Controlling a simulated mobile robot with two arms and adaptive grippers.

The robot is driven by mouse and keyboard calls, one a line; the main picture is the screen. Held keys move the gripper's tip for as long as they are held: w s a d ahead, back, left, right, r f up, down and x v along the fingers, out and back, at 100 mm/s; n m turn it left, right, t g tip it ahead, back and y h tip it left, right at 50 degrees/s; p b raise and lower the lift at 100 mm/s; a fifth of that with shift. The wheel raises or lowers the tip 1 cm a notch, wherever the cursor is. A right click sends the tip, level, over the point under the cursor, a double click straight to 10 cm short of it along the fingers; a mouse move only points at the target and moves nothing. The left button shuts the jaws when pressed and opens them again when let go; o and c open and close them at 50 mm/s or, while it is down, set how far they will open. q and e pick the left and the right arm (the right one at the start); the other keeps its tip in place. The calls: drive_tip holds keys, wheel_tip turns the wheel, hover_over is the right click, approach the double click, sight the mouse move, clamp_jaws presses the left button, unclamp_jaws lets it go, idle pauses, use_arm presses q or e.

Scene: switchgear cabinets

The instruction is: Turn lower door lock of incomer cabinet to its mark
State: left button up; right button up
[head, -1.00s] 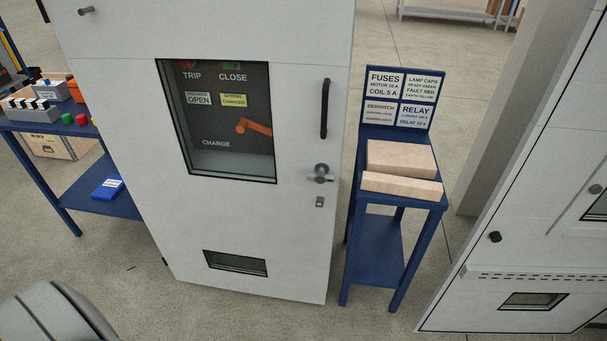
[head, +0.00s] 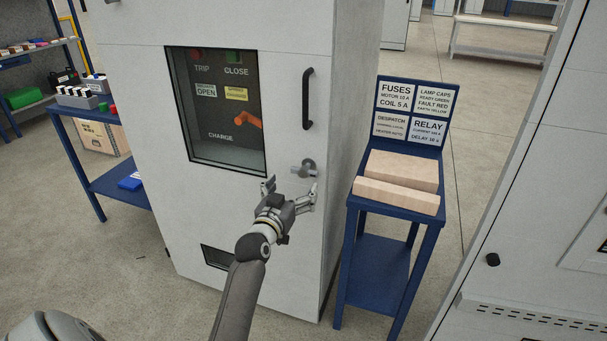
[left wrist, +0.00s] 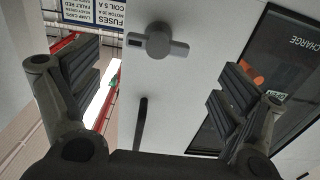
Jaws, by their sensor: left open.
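The incomer cabinet (head: 290,75) is a tall white cabinet with a dark window, a black pull handle (head: 307,99) and a grey lock knob (head: 305,169) low on the right of its door. My left gripper (head: 292,190) is open and empty, just below the lock in the head view. In the left wrist view the lock (left wrist: 157,42) shows beyond and between the two spread fingers, with its wing lying roughly sideways; nothing touches it. The mark is too small to make out. My right gripper is not in view.
Another white cabinet (head: 530,200) is at the far right. A blue table (head: 100,185) is at left. Open floor lies between them.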

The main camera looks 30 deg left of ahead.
sight(303, 174)
use_arm(q)
drive_tip(key=x, duration=0.6)
drive_tip(key=shift+w, duration=0.45)
drive_tip(key=shift+w+a, duration=0.1)
drive_tip(key=shift+w, duration=0.6)
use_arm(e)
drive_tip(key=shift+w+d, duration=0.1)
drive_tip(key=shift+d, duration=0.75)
use_arm(q)
drive_tip(key=c, duration=1)
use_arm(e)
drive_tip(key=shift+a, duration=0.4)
